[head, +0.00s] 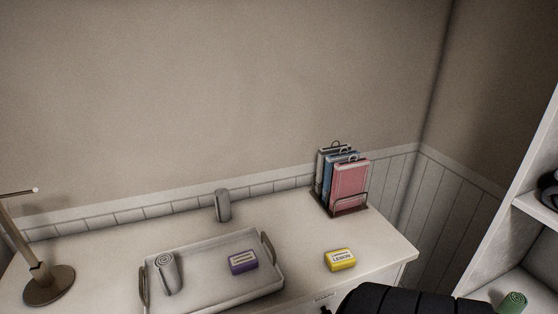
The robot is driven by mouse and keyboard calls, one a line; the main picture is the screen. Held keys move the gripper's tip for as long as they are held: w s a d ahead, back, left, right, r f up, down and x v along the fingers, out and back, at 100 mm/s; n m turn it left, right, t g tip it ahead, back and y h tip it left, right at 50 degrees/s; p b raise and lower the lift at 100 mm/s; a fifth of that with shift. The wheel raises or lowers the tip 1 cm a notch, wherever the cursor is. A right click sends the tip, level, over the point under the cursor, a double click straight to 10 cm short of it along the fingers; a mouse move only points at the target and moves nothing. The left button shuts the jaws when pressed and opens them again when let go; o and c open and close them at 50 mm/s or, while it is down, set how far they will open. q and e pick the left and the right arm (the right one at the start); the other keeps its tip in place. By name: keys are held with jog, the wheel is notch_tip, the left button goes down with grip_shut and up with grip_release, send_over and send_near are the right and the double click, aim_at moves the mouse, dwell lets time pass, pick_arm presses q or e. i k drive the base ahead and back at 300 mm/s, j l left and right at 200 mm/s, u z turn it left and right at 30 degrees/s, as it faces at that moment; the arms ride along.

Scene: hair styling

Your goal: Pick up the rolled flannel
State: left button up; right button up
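A green roll (512,302) with a spiral top is at the bottom right, by the white shelf unit, partly cut off by the frame edge. Neither of my grippers is in view.
A purple box (243,261) is in the tray; a yellow box (340,259) is right of it. A grey upright object (222,205) stands behind. A book rack (345,183) is at the back right, a lamp (49,284) at left.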

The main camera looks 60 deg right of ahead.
aim_at(221, 196)
jog(key=z, duration=1.5)
